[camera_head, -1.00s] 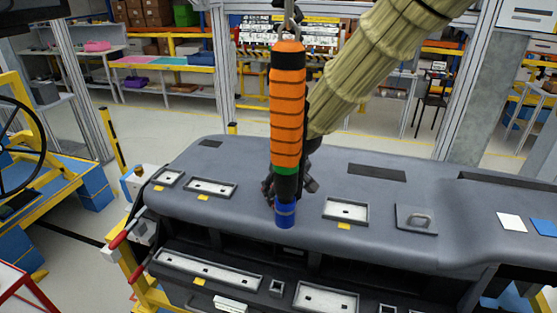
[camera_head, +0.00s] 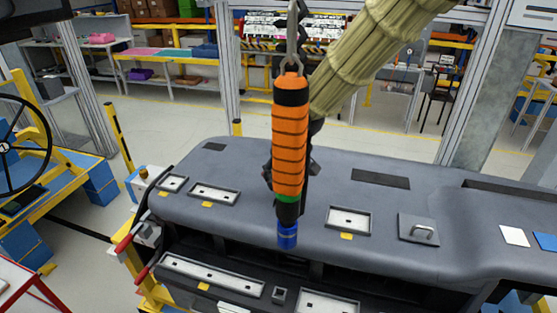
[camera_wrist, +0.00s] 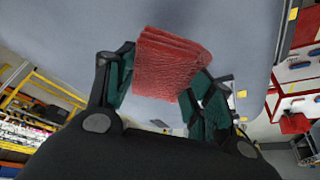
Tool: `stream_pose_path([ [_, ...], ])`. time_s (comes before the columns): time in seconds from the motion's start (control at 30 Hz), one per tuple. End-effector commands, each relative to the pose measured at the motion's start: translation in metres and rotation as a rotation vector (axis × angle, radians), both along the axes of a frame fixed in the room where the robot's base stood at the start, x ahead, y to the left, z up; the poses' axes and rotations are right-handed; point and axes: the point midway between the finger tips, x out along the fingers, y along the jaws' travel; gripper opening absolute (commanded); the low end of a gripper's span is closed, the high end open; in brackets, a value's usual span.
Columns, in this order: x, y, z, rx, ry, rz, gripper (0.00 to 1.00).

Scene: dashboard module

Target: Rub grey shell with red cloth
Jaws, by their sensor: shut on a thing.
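The grey shell (camera_head: 290,164) is a long dashboard cover with a smooth top and several slots. It fills most of the background in the wrist view (camera_wrist: 235,30). My gripper (camera_wrist: 165,82) is shut on a folded red cloth (camera_wrist: 172,62), which sticks out past the fingertips towards the shell. I cannot tell whether the cloth touches the shell. In the head view my gripper is over the shell's top, left of its middle, mostly hidden behind a hanging orange tool. The cloth is hidden there.
The orange and black tool (camera_head: 290,135) with a blue tip hangs on a hook in front of my gripper. A grey plate with a handle (camera_head: 418,229), a white square (camera_head: 514,236) and a blue square (camera_head: 545,242) lie on the shell's right part. Red-handled levers (camera_head: 125,243) stand at its left end.

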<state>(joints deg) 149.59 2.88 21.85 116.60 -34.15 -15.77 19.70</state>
Motion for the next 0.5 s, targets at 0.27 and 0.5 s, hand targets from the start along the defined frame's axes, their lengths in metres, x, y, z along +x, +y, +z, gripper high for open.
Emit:
stream_pose_path([
  [0.27,0.000,0.001,0.025,0.000,0.000,0.001,0.31],
  [0.5,0.000,0.001,0.026,0.000,0.000,0.001,0.31],
])
